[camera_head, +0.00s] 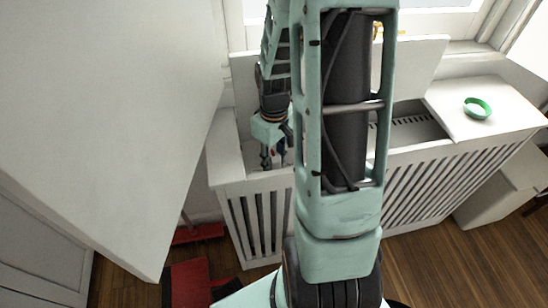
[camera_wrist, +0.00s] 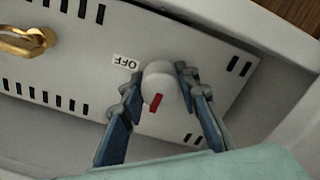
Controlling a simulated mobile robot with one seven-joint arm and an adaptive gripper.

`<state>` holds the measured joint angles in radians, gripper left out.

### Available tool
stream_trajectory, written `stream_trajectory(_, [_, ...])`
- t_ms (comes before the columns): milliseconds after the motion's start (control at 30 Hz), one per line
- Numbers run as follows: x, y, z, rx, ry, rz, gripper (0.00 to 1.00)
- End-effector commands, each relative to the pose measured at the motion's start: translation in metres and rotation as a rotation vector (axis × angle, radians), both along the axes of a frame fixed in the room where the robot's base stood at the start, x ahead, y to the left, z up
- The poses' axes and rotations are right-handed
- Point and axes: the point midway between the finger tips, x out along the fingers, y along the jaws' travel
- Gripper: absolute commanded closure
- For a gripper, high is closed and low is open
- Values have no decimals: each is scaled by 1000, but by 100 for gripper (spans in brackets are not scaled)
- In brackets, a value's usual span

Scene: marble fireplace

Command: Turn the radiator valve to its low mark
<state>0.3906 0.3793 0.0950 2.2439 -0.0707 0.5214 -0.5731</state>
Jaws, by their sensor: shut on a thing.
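The radiator valve is a round white knob (camera_wrist: 160,80) with a red pointer mark, seen in the wrist view on a pale slotted panel (camera_wrist: 80,65). The red mark is on the knob's lower side in that view. An upside-down "OFF" label (camera_wrist: 126,62) is just left of the knob. In the head view my gripper (camera_head: 275,155) reaches down into the opened cover; the knob cannot be made out there.
The white slatted radiator cover (camera_head: 255,222) surrounds my gripper closely. A green ring-shaped dish (camera_head: 477,108) sits on its right top. A brass fitting (camera_wrist: 28,40) is on the panel at left. A large white panel (camera_head: 110,110) stands left of my arm.

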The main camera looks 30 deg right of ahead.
Motion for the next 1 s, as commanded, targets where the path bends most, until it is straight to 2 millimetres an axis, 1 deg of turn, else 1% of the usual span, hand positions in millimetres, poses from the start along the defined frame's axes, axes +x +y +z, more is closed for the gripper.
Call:
stream_trajectory(500, [1,0,0,-1,-1,17,95])
stream_trajectory(533, [1,0,0,-1,-1,17,67])
stream_trajectory(667, [1,0,0,-1,-1,16,53])
stream_trajectory(1000, [1,0,3,0,-2,16,53])
